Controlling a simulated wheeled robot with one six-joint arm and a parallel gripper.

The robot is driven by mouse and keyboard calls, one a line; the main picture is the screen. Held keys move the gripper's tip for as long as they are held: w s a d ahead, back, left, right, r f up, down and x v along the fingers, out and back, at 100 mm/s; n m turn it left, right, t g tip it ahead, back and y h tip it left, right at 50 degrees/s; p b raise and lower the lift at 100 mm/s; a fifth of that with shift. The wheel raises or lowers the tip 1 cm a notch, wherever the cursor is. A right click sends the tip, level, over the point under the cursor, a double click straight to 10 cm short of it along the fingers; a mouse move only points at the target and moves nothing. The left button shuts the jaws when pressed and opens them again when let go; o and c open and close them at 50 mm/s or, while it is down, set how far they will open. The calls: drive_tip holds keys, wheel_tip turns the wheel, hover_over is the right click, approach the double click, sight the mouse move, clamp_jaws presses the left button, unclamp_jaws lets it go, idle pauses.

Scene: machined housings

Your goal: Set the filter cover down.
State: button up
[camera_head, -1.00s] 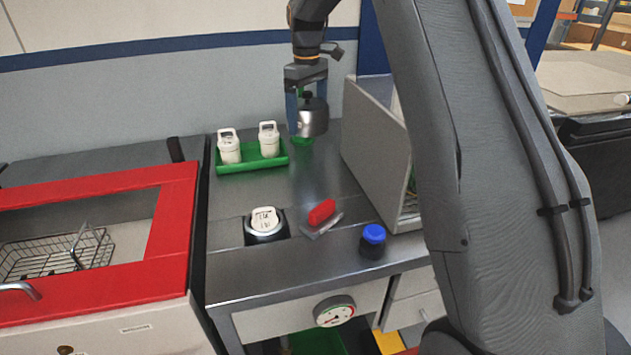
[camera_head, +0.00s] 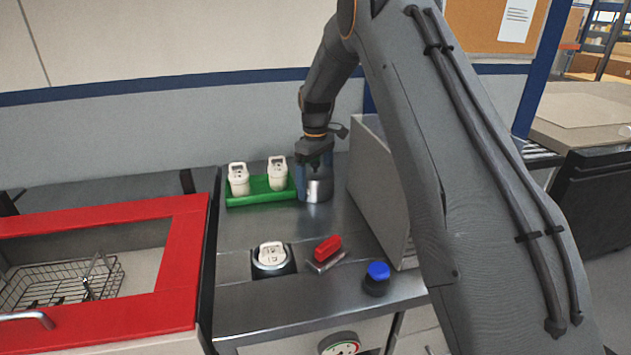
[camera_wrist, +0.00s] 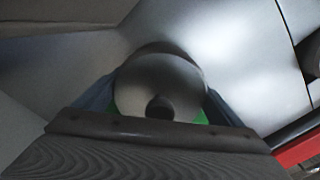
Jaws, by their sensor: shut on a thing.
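The filter cover (camera_head: 319,189) is a round, shiny metal cap. In the wrist view, the filter cover (camera_wrist: 158,82) shows from above as a grey disc with a dark knob. My gripper (camera_head: 313,178) points down with its blue fingers on both sides of the cover, shut on it. The cover is upright, low at the steel bench top (camera_head: 315,225), just right of the green tray. I cannot tell whether its bottom edge touches the bench.
The green tray (camera_head: 262,198) holds two white canisters. Nearer are a white-topped canister (camera_head: 271,255) in a dark socket, a red-handled tool (camera_head: 327,248) and a blue-capped jar (camera_head: 377,278). A grey panel (camera_head: 378,185) stands right of my gripper. A red-framed sink (camera_head: 178,268) is left.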

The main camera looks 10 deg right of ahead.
sight(315, 162)
drive_tip(key=shift+f, duration=0.15)
drive_tip(key=o, duration=1)
wheel_tip(315, 162, up, 12)
drive_tip(key=b, duration=0.3)
drive_tip(key=shift+b, duration=0.3)
drive_tip(key=shift+r, duration=0.2)
